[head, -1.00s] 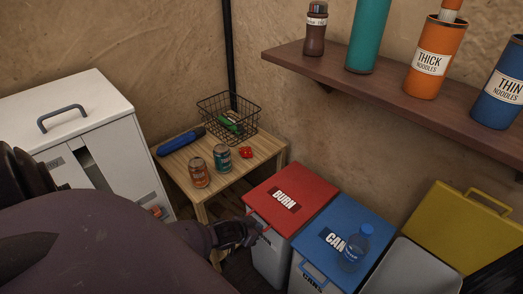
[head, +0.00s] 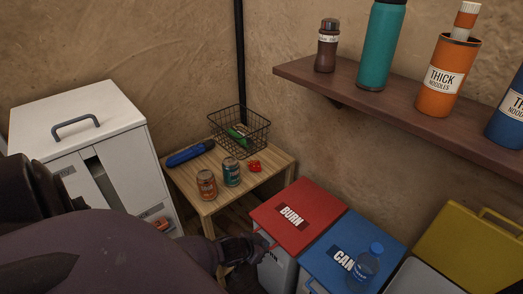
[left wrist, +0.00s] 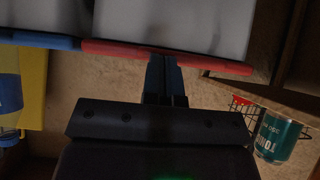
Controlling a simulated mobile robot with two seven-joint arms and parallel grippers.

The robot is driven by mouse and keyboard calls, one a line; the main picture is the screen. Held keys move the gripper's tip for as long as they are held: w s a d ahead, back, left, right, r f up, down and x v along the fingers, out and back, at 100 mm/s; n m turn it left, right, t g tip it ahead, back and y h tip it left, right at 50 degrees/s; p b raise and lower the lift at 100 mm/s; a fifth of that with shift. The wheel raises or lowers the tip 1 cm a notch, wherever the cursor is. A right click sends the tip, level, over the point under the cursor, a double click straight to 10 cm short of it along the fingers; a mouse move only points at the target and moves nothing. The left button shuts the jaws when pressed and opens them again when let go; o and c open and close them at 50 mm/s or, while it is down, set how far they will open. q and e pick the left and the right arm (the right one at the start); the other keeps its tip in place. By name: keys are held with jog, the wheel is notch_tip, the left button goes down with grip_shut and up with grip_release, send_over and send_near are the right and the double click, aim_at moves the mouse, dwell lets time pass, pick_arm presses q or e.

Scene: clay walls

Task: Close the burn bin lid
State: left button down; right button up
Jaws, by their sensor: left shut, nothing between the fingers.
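The burn bin's red lid (head: 298,217), labelled BURN, lies flat and shut on its pale bin (head: 276,272). The lid's red edge also shows in the left wrist view (left wrist: 118,48). My left gripper (head: 262,246) is at the lid's front left edge, by its handle. In the left wrist view its fingers (left wrist: 163,68) are shut together with nothing between them, with the tips close to the red edge. I cannot tell if they touch it. My right gripper does not show.
The blue can bin lid (head: 335,254) beside it is shut, with a water bottle (head: 367,265) on top. A yellow lid (head: 470,245) stands raised further right. A small wooden table (head: 232,185) with cans and a wire basket is behind left. A white cabinet (head: 80,130) stands left.

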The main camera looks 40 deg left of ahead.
pick_arm(q)
jog(key=r+p+v, duration=0.1)
jog(key=p+v, duration=0.3)
jog(key=v, duration=0.8)
jog(key=shift+r, duration=0.2)
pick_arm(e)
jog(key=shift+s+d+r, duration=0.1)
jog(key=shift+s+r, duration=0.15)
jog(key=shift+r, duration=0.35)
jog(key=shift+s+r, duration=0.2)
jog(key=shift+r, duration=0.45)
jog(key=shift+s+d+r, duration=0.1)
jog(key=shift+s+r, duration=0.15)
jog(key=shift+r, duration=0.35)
